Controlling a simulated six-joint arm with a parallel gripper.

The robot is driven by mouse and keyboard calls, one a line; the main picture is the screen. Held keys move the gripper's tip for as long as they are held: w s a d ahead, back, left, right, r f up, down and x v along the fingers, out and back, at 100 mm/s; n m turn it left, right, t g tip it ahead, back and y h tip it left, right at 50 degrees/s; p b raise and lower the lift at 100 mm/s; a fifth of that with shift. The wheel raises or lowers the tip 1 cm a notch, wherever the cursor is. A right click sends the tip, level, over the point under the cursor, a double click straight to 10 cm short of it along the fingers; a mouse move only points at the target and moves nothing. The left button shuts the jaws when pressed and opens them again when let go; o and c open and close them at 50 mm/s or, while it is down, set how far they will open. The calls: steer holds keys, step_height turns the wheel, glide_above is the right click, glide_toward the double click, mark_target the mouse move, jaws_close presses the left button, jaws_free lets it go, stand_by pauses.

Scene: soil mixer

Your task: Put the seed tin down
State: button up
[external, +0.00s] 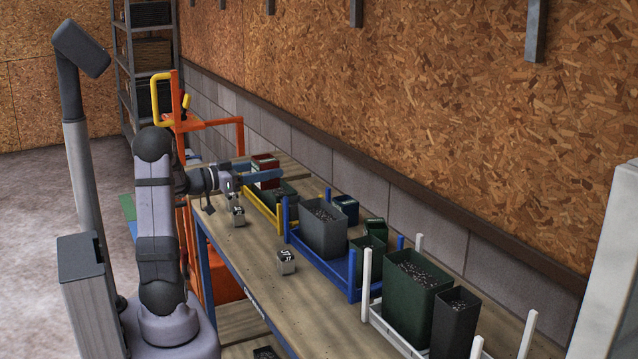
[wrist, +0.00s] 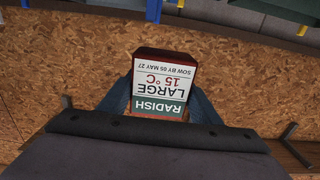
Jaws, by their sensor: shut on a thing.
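The seed tin (wrist: 162,85) is dark red with a white and green label. The label reads RADISH, LARGE, 15 °C, SOW BY 05 MAY 27, and appears upside down in the wrist view. My gripper (wrist: 160,100) is shut on it, with a blue finger along each side. In the external view the red tin (external: 265,162) is between the blue fingers of my gripper (external: 275,172), at the far end of the bench by the yellow rack (external: 262,207). The near finger covers part of it. Whether its underside touches anything is hidden.
The yellow rack holds a dark green bin (external: 285,191). A blue rack (external: 332,272) with a grey bin (external: 323,230) and a white rack (external: 395,337) stand nearer. Small labelled blocks (external: 238,216) (external: 286,262) sit on the bench (external: 262,270). Orange frame (external: 190,125) stands behind my arm.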

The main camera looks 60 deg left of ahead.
step_height(320, 180, down, 18)
stand_by(1.1)
steer(key=shift+f, duration=0.1)
steer(key=shift+f, duration=0.15)
steer(key=o, duration=1.1)
steer(key=shift+r, duration=0.35)
steer(key=shift+s+f, duration=0.15)
steer(key=shift+s, duration=0.25)
steer(key=shift+o, duration=0.5)
steer(key=s+b, duration=0.2)
steer(key=s, duration=0.9)
steer(key=shift+s, duration=0.2)
